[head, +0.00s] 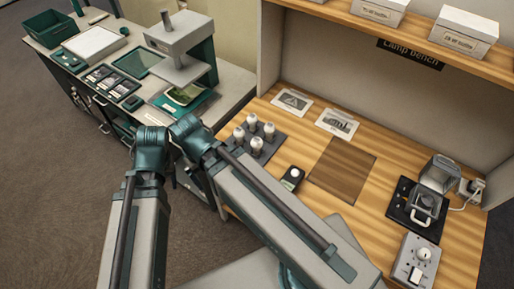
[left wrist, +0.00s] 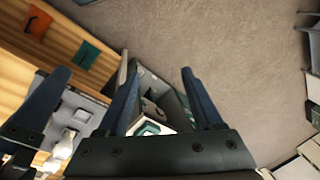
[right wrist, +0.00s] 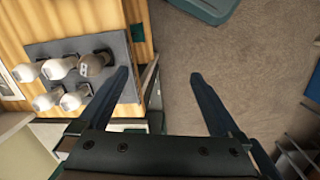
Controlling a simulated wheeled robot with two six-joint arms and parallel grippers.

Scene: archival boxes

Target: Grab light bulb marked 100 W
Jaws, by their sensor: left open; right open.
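Several white light bulbs (head: 257,145) stand in a grey rack (head: 263,156) on the wooden bench. The right wrist view shows them from above, with a small mark on one bulb (right wrist: 92,65) too small to read. I cannot tell which bulb is marked 100 W. My right gripper (right wrist: 158,76) is open and empty, its left finger beside the rack's edge. My left gripper (left wrist: 158,72) is open and empty over floor and cabinet. A bulb (left wrist: 62,150) shows at its lower left. I cannot make out either gripper's fingers in the head view.
A black lamp tester (head: 420,210) and a grey control box (head: 410,262) stand on the bench's right. A small black meter (head: 292,178) and a brown square (head: 342,170) lie mid-bench. White boxes (head: 464,32) sit on the shelf. A side counter with a grey press (head: 180,35) stands left.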

